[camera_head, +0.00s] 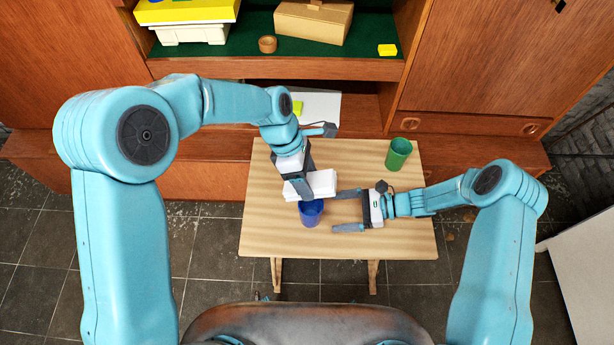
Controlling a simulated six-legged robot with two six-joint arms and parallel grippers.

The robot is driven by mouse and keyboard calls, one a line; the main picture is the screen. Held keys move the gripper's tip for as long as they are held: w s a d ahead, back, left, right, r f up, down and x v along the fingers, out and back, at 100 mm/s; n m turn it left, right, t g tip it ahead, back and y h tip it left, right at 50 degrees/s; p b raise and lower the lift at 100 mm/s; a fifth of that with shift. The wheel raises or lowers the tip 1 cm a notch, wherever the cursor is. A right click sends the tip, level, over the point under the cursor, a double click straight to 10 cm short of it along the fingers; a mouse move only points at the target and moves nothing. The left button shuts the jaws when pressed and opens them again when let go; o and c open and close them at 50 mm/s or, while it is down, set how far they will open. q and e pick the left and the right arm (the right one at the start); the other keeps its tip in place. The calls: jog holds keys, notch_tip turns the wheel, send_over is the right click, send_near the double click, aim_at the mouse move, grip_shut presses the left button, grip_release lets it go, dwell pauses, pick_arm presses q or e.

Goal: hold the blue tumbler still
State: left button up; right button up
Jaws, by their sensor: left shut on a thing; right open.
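The blue tumbler (311,214) stands on the wooden table (270,235), near the middle; its upper part is partly hidden by a white block. My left gripper (304,186) is shut on the white block (322,183) and holds it above or just behind the tumbler; I cannot tell whether they touch. My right gripper (346,211) is open and empty to the right of the tumbler. Its two fingers point left at the tumbler, with the tips just short of it.
A green cup (398,153) stands at the table's back right. Behind is a wooden wall unit (480,65) whose green-lined shelf holds a cardboard box (313,22), a small brown pot (267,44) and a yellow block (387,50). The table's left and front right are clear.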

aim_at(311, 212)
jog(key=x, duration=0.8)
jog(key=shift+d, duration=0.1)
jog(key=c, duration=0.7)
jog(key=o, duration=0.8)
jog(key=c, duration=0.8)
